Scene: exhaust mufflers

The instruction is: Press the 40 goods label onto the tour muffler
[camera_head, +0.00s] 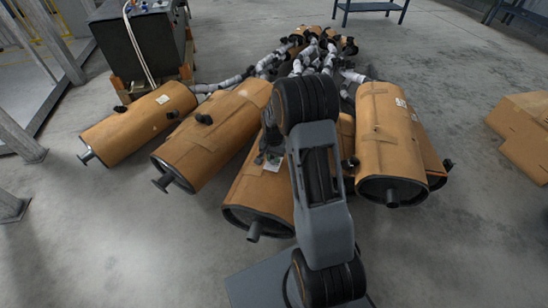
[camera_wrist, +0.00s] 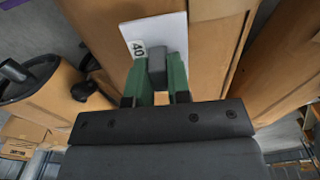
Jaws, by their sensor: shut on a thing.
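Several mufflers wrapped in brown card lie on the floor; I cannot read which is the tour muffler. My gripper (camera_wrist: 156,68) has green fingers shut at the white 40 goods label (camera_wrist: 133,36), with a grey block between them. The label's printed 40 faces the wrist camera. Behind it is the brown wrap of a muffler (camera_wrist: 100,38); I cannot tell whether they touch. In the head view, the label (camera_head: 273,164) shows over the middle front muffler (camera_head: 257,190), left of my arm. My arm hides part of that muffler and most of my gripper.
Wrapped mufflers lie left (camera_head: 213,135) and right (camera_head: 388,150), with pipes tangled behind them. White labels show on the far-left muffler (camera_head: 162,99) and near the right muffler's top (camera_head: 401,102). A cardboard piece (camera_head: 525,130) lies far right. The floor at front left is clear.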

